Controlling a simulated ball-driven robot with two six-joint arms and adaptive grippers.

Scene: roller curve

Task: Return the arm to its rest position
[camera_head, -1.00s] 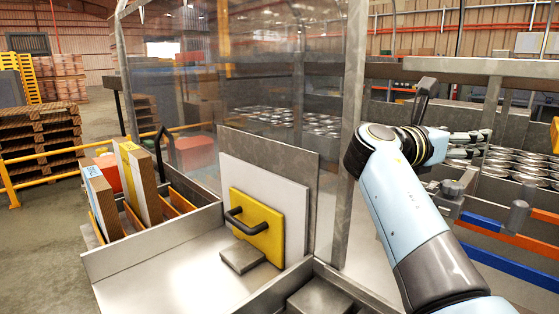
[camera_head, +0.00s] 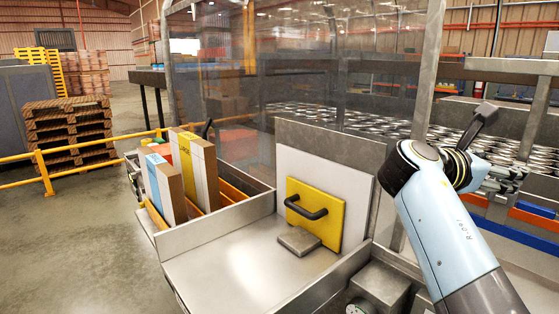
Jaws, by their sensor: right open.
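My right arm (camera_head: 445,225) comes in from the lower right and reaches up beside the clear guard. Its forearm is pale blue with a dark wrist joint. My right gripper (camera_head: 508,178) is at the far right, partly hidden behind the wrist, beside the rails of the roller line. It is open, and I see nothing held in it. My left gripper and left arm are not in view.
A yellow panel (camera_head: 330,202) with a black handle stands on the steel tray (camera_head: 215,262), left of my arm. Upright boxes (camera_head: 195,165) stand in a bin further left. Metal cans (camera_head: 300,112) fill the line behind the guard.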

